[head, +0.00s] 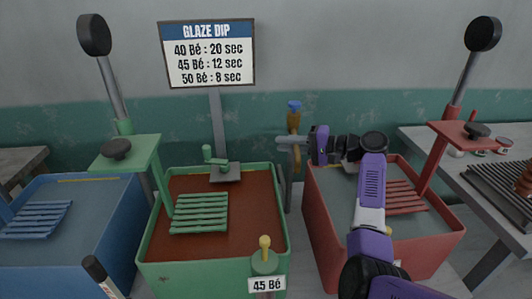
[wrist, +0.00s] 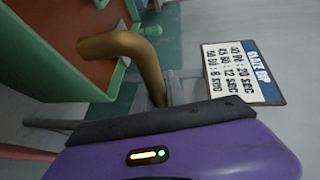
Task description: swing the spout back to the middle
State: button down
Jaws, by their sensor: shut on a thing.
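The spout (head: 294,152) is a bent brass-coloured pipe with a blue top, standing at the back between the green tub (head: 281,215) and the red tub (head: 316,213). In the wrist view the spout (wrist: 122,44) bends close to my gripper, and its free end overlaps the green tub's brown glaze in the picture. My gripper (head: 291,140) reaches in from the right and is shut on the spout. Its purple body and dark edge hide the gripped part in the wrist view.
A blue tub (head: 105,240) stands at the left. A glaze sign (head: 207,53) rises on a post behind the green tub. A yellow-knobbed "45 Bé" marker (head: 266,270) stands at the green tub's front. A table (head: 480,205) with a ribbed rack is at the right.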

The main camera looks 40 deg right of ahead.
jog(key=shift+s+d+f+n+g+y, duration=0.25)
jog(key=shift+s+d+n+g+y, duration=0.05)
jog(key=shift+s+d+g+y, duration=0.1)
jog(key=shift+s+y+b, duration=0.1)
jog(key=shift+y+b, duration=0.2)
jog(key=c, duration=1.4)
grip_release()
jog(key=shift+o, duration=0.2)
jog(key=shift+r, duration=0.15)
jog(key=v, duration=0.7)
jog(key=shift+s+b, duration=0.25)
jog(key=shift+b, duration=0.2)
jog(key=shift+d+r, duration=0.1)
jog(key=shift+d, duration=0.05)
